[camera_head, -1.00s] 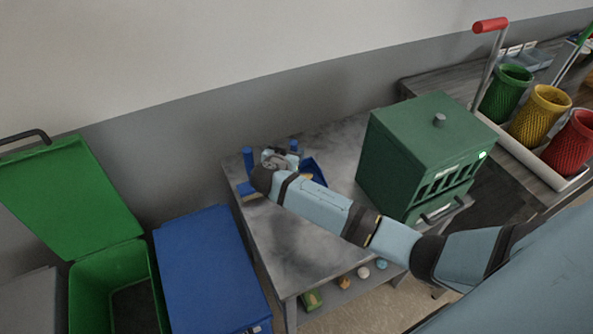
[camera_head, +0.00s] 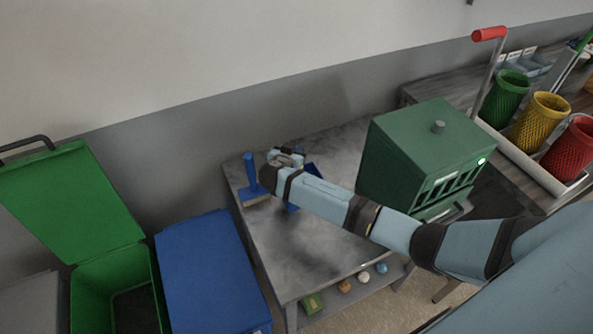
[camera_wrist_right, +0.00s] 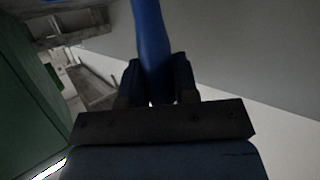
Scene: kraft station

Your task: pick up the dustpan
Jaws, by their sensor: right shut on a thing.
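The blue dustpan (camera_head: 313,168) is mostly hidden behind my right wrist in the head view, over the grey table (camera_head: 330,252). My right gripper (camera_head: 286,156) is at the dustpan, its fingertips largely hidden by the wrist. In the right wrist view, my right gripper (camera_wrist_right: 155,88) is shut on the dustpan's blue handle (camera_wrist_right: 151,35), which stands between the two dark fingers. I cannot tell whether the pan touches the table. My left gripper is not in view.
A blue hand brush (camera_head: 251,180) stands left of my gripper. A green box (camera_head: 405,160) with slots stands close on the right. A blue-lidded bin (camera_head: 205,270) and an open green bin (camera_head: 85,200) stand left. Small balls (camera_head: 363,277) lie on the lower shelf.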

